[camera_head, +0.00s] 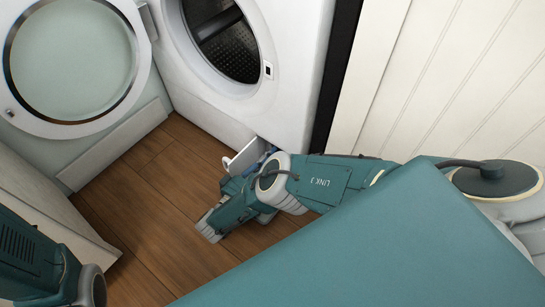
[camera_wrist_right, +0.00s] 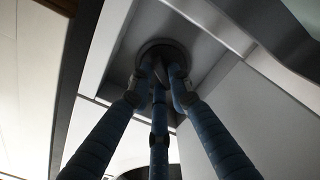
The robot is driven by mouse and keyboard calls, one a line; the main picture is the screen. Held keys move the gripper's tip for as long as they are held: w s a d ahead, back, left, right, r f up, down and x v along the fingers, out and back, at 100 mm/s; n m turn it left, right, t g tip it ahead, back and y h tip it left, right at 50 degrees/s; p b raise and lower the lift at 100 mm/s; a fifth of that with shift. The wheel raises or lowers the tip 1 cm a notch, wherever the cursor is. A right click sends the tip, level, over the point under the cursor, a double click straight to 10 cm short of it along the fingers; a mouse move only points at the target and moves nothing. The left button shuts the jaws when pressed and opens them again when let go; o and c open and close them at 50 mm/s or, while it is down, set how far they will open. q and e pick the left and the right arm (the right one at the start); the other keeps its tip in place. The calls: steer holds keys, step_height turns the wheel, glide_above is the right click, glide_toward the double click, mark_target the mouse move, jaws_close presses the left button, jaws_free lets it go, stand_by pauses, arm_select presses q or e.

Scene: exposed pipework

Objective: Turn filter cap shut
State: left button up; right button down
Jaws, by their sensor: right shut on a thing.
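The filter cap (camera_wrist_right: 160,46) is a dark round cap in a recess low on the white washing machine (camera_head: 225,115). In the right wrist view, the blue fingers of my right gripper (camera_wrist_right: 160,80) close around the middle of the cap, gripping it. In the head view, my right gripper (camera_head: 268,154) is mostly hidden by its own arm at the machine's lower front corner, and the cap is hidden there. A small white flap (camera_head: 243,158) stands open beside it. My left arm is at the lower left corner; its gripper is out of view.
The machine's round door (camera_head: 72,62) is swung open to the left, and its drum (camera_head: 226,45) is open. Wooden floor (camera_head: 155,205) is clear in front. A white panelled wall (camera_head: 440,80) stands at the right, and a pale cabinet (camera_head: 40,200) at the left.

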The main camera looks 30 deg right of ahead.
steer(key=c, duration=1.6)
jaws_free()
